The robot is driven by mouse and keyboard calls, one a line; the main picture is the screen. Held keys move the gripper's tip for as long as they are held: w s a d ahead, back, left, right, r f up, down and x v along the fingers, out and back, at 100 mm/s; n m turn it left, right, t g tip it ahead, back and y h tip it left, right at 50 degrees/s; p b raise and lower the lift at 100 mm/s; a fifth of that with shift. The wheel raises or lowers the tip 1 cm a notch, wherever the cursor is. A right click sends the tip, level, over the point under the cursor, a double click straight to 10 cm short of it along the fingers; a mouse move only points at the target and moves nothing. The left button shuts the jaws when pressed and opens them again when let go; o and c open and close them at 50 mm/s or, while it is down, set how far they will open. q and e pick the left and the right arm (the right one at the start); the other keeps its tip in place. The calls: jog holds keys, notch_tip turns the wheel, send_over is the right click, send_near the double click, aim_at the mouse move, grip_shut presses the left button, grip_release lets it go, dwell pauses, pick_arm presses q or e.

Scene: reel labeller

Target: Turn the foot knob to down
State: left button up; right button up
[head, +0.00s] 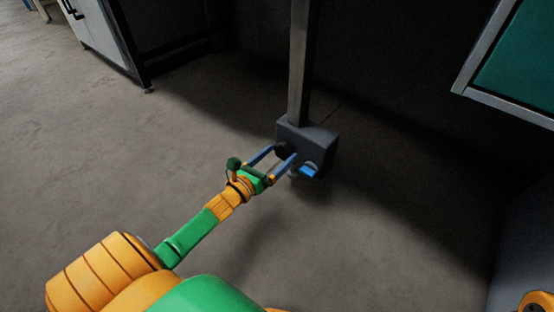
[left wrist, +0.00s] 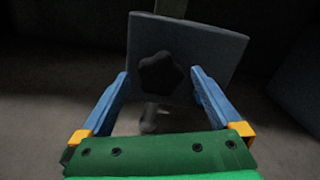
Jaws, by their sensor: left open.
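The foot knob (left wrist: 160,73) is a black, lobed knob on the front face of a dark grey box (left wrist: 205,45). In the head view the box (head: 318,142) sits at the base of a post, and the knob (head: 282,150) shows dark between my fingers. My left gripper (head: 283,153) is open in front of that face. In the left wrist view its two blue fingers (left wrist: 160,78) stand on either side of the knob, with a gap on both sides. I cannot tell which setting the knob is at. My right gripper is not in view.
A grey post (head: 301,65) rises from the box. A blue part (head: 309,171) sticks out low on the box, right of my gripper. A green panel with a pale frame (head: 462,80) is at upper right. A cabinet (head: 105,35) stands at upper left. The floor at left is clear.

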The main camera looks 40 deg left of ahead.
pick_arm(q)
jog(key=c, duration=1.4)
